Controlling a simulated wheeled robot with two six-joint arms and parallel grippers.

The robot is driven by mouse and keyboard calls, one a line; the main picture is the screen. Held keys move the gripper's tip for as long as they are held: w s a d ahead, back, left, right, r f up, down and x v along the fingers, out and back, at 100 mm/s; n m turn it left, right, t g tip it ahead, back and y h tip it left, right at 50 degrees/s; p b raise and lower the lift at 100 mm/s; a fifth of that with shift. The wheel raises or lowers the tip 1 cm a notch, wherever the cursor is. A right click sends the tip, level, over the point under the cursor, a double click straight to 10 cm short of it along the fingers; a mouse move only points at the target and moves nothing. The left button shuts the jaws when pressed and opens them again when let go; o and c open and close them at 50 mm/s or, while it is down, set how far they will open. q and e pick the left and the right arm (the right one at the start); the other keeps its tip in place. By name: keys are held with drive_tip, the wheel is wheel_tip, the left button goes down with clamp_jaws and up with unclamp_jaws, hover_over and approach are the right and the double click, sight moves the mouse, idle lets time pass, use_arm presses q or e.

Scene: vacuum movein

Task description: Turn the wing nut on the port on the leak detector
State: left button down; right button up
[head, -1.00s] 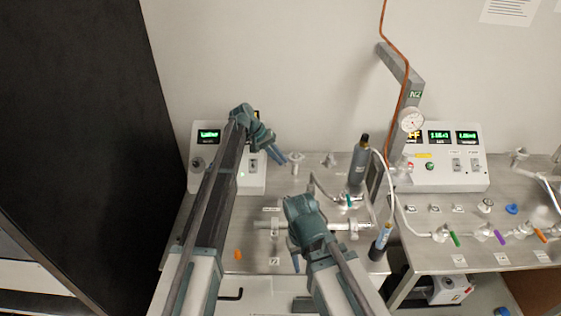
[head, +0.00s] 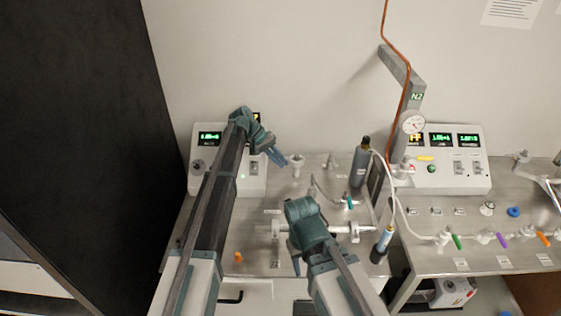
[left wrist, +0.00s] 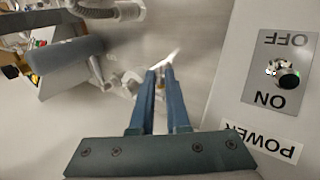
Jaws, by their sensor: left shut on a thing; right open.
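The leak detector (head: 255,184) is the pale box at the back left of the bench, with a green display (head: 209,136). A small metal port (head: 296,162) stands just right of it. My left gripper (head: 284,165) is beside this port. In the left wrist view its fingers (left wrist: 161,71) are nearly together, shut on a small bright, thin piece (left wrist: 172,56) at their tips. It looks like a wing of the wing nut; the rest of the nut is hard to make out. My right gripper (head: 296,267) points down over the bench front, open and empty; its fingers overlap in view.
A power switch plate (left wrist: 279,72) is close to my left fingers. A second bench (head: 475,262) with coloured valves is at right.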

use_arm(q)
drive_tip(key=c, duration=1.2)
unclamp_jaws()
drive_tip(key=shift+o, duration=0.2)
drive_tip(key=p+v, duration=1)
drive_tip(key=v, duration=0.2)
drive_tip(key=shift+d+r, duration=0.1)
drive_tip(key=shift+r, duration=0.15)
drive_tip(key=shift+p+v, duration=0.6)
drive_tip(key=shift+v, duration=0.2)
use_arm(e)
wheel_tip(320, 180, up, 11)
use_arm(q)
drive_tip(key=shift+f, duration=0.1)
use_arm(e)
drive_tip(key=shift+r, duration=0.1)
